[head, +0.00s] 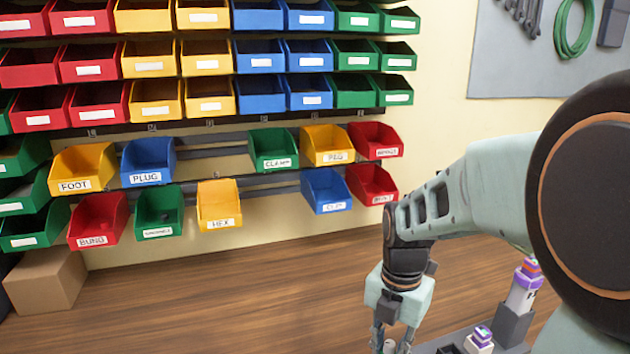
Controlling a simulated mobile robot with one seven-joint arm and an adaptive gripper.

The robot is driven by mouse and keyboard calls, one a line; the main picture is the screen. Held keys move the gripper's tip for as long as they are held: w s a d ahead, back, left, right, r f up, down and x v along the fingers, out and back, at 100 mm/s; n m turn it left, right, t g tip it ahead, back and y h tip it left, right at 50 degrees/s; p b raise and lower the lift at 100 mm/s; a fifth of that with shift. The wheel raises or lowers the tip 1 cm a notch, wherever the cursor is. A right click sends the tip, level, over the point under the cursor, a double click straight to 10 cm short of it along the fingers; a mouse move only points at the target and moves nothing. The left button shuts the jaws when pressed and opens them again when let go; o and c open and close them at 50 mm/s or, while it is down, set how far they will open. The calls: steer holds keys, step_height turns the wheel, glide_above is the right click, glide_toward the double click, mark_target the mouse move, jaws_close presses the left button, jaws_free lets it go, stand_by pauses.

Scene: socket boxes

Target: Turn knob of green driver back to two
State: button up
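My gripper (390,342) points down at the bottom edge of the head view, right of the middle. Its fingertips are cut off by the frame, and a small pale shape shows between the fingers. I cannot tell whether it is open or shut on something. No green driver and no knob with numbers can be made out. A purple-topped white device (523,286) stands in a dark grey holder at the lower right, with an orange band and dark marks on its side. A smaller purple-topped white piece (481,340) sits to its lower left, partly cut off.
A dark grey tray or rack (450,340) runs along the bottom right. Several coloured bins hang on the wall, among them FOOT (82,168), PLUG (148,162) and HEX (219,205). A cardboard box (45,282) stands at the left. The wooden surface (220,295) between is clear.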

steer(key=n+p, duration=0.1)
steer(key=n, duration=0.2)
steer(key=shift+n, duration=0.3)
steer(key=shift+r+n+p, duration=0.2)
steer(key=shift+n+p, duration=0.65)
steer(key=shift+n, duration=0.05)
steer(key=shift+r+n+p, duration=0.1)
steer(key=shift+n+p, duration=0.3)
steer(key=shift+p, duration=1.2)
steer(key=n+p, duration=0.1)
steer(key=p, duration=0.4)
steer(key=shift+n, duration=0.4)
steer(key=shift+n+p, duration=0.4)
steer(key=shift+p, duration=0.4)
steer(key=shift+f, duration=0.35)
